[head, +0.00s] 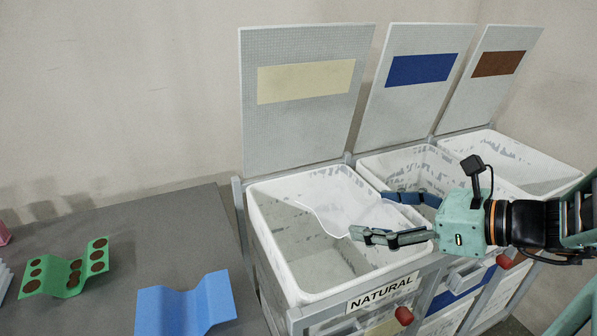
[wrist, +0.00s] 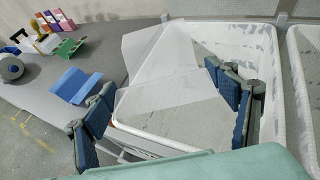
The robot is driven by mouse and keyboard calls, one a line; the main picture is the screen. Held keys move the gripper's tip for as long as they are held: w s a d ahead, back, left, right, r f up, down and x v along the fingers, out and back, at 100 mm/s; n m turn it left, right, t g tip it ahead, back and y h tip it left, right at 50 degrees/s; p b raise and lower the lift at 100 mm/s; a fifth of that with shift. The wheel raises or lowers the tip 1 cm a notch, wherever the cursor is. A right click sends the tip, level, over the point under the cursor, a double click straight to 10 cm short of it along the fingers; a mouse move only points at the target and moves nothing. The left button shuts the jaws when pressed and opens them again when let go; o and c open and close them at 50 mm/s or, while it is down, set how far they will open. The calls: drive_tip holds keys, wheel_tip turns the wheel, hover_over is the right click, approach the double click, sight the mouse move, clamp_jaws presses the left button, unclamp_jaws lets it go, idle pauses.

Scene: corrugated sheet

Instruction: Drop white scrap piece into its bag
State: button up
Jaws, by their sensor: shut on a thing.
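The white scrap piece (head: 325,208) is a thin, bent, pale sheet. My gripper (head: 372,214) is shut on it, with one finger on each side, and holds it over the left bag. In the wrist view the scrap (wrist: 160,66) spans the space between the blue-padded fingers (wrist: 160,78). The left bag (head: 262,222) is a white, open-topped liner in a frame labelled NATURAL, with a cream patch on its raised lid (head: 300,120). The scrap hides part of the bag's inside. I cannot tell whether the scrap touches the bag's wall.
Two more open white bags stand to the right, under lids with a blue patch (head: 418,69) and a brown patch (head: 498,63). A grey table (head: 130,215) at the left holds a green spotted sheet (head: 68,272) and a blue bent sheet (head: 186,305).

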drive_tip(key=w+d+f+p, duration=0.15)
drive_tip(key=w+f, duration=0.35)
drive_tip(key=w, duration=0.7)
drive_tip(key=f+b, duration=0.4)
drive_tip(key=w+f+b, duration=0.1)
drive_tip(key=b, duration=0.1)
drive_tip(key=shift+a+f, duration=0.3)
drive_tip(key=shift+f, duration=0.1)
drive_tip(key=o, duration=1.2)
drive_tip(key=shift+o, duration=0.2)
drive_tip(key=shift+s+d, duration=0.1)
drive_tip(key=shift+s, duration=0.05)
drive_tip(key=v, duration=1.2)
drive_tip(key=shift+r, duration=0.15)
